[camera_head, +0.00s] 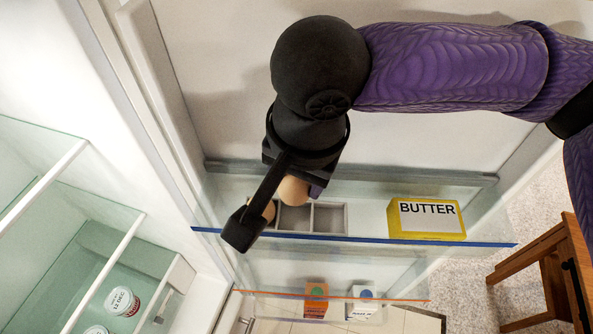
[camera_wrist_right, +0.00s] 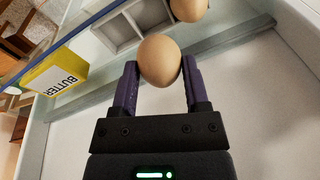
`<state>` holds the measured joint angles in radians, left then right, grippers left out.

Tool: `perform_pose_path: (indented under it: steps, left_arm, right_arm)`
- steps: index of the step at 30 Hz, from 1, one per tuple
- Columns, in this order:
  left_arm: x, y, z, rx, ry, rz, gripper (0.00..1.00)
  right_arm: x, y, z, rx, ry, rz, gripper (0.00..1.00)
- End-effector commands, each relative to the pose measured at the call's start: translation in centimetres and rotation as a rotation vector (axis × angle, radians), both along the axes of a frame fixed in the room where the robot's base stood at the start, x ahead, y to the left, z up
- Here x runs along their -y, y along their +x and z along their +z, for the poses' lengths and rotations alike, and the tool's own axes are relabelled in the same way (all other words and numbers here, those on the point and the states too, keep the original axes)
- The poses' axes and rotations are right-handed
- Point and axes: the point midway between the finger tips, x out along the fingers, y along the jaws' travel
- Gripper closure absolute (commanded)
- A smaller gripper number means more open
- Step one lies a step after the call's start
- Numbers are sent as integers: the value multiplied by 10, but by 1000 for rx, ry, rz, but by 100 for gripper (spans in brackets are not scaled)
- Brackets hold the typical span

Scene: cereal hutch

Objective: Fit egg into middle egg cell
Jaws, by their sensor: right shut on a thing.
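My right gripper (camera_wrist_right: 160,85) is shut on a brown egg (camera_wrist_right: 159,61), which sits between its two purple fingers in the right wrist view. In the head view the held egg (camera_head: 292,191) shows partly below my wrist. The grey egg tray (camera_wrist_right: 118,36) lies beyond the held egg, with open cells showing; its empty cells (camera_head: 328,218) also show in the head view. A second egg (camera_wrist_right: 188,8) sits at the tray's end in the wrist view and shows partly in the head view (camera_head: 269,211). The held egg appears apart from the tray. My left gripper is not seen.
A yellow butter box (camera_head: 427,218) stands on the same glass door shelf, right of the tray, with a blue front edge (camera_head: 370,241). Cartons (camera_head: 316,299) stand on the lower shelf. Glass fridge shelves (camera_head: 95,225) are at left, a wooden stool (camera_head: 535,275) at right.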

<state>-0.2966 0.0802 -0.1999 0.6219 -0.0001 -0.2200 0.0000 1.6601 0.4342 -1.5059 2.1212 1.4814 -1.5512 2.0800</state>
Motion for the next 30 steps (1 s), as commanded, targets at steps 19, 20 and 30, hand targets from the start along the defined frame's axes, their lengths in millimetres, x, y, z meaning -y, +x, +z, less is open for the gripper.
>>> perform_pose_path:
  steps: [19, 20, 30]
  left_arm:
    - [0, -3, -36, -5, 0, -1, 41]
    - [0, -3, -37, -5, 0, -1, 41]
    - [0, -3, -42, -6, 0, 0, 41]
  right_arm:
    - [0, 3, -46, -1, 0, 0, 70]
    - [0, 3, -48, -1, -1, 0, 70]
    - [0, 4, -58, 0, 0, 0, 70]
